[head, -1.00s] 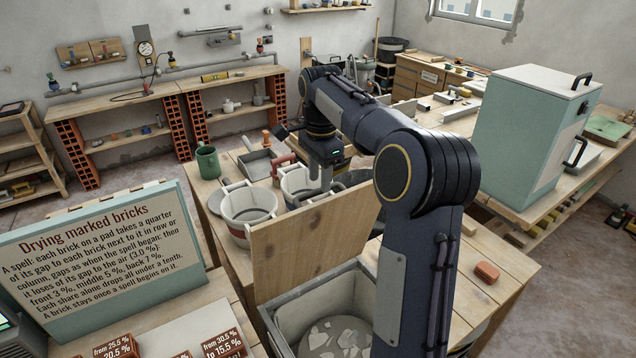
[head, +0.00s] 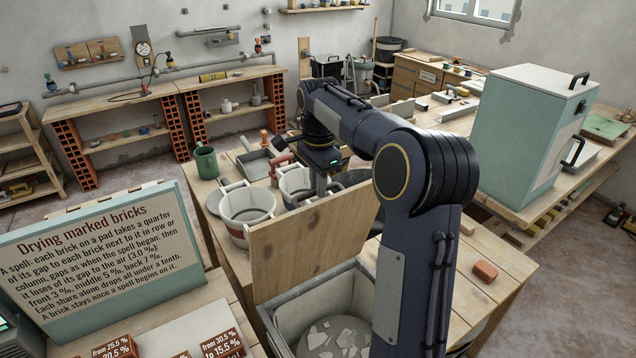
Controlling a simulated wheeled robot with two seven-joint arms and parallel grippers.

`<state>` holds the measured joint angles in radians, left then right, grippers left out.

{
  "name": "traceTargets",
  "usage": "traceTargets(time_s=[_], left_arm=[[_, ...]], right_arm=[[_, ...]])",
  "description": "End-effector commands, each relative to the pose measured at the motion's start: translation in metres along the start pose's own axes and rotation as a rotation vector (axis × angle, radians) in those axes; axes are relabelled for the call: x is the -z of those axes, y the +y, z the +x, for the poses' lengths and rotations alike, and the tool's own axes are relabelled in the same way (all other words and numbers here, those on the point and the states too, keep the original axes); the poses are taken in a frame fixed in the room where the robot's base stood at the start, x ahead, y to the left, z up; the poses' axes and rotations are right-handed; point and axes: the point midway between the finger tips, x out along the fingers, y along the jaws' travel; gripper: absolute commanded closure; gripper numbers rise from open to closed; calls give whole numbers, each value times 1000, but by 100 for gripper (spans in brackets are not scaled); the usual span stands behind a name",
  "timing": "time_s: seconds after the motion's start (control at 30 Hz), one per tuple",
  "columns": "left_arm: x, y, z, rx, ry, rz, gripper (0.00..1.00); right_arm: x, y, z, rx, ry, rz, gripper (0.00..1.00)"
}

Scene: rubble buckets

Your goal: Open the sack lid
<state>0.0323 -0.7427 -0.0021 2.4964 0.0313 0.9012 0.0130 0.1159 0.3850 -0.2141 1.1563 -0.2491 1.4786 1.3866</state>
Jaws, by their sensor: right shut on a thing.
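The sack lid is a plain wooden panel (head: 312,238) standing steeply tilted up at the far side of a grey open box (head: 290,316). Pale broken rubble (head: 338,338) shows inside the box. My right gripper (head: 321,191) is at the lid's upper edge, pointing down, and is shut. Its fingertips are hidden behind that edge, so the exact hold on the lid is not visible. My right arm crosses in front of the box's right side and hides part of it. My left gripper is not in view.
Two white buckets, one on the left (head: 246,207) and one on the right (head: 297,182), stand just behind the lid. A green mug (head: 206,162) stands behind them. A signboard (head: 95,255) is at left; a red brick (head: 485,271) lies right of my arm.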

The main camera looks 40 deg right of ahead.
Motion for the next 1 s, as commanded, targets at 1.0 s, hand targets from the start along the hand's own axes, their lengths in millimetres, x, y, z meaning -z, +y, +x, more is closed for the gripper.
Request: traceTargets(time_s=[1.0], left_arm=[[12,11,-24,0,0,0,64]], right_arm=[[-1,-76,2,2,0,-1,71]])
